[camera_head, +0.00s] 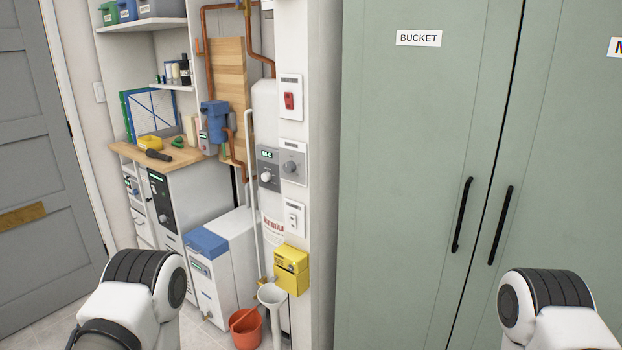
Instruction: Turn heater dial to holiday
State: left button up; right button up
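A tall white heater tank (264,105) stands in the alcove left of the green cabinet. A grey control panel (268,158) with a small lit green display and a round dial (266,177) is at its front. Just right of it, a white wall plate (293,151) carries another round grey dial (290,167). The markings on both dials are too small to read, so I cannot tell their settings. Both of my arms show only as rounded white and black links at the bottom corners. Neither gripper is in view, and nothing of mine touches the dials.
Below the dials are a white switch plate (294,217), a yellow box (291,269), a white funnel (271,294) and an orange bucket (246,327). A red switch (289,101) is above. Green cabinet doors (415,170) fill the right. A wooden counter (165,160) is left.

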aim_at(266, 177)
jog(key=i+j+z, duration=0.25)
jog(key=j, duration=0.2)
jog(key=i+j+z, duration=0.1)
jog(key=j+z, duration=0.15)
jog(key=j, duration=0.15)
jog(key=i+j+z, duration=0.25)
jog(key=j, duration=0.25)
jog(key=j+z, duration=0.25)
jog(key=j, duration=0.25)
jog(key=k, duration=0.05)
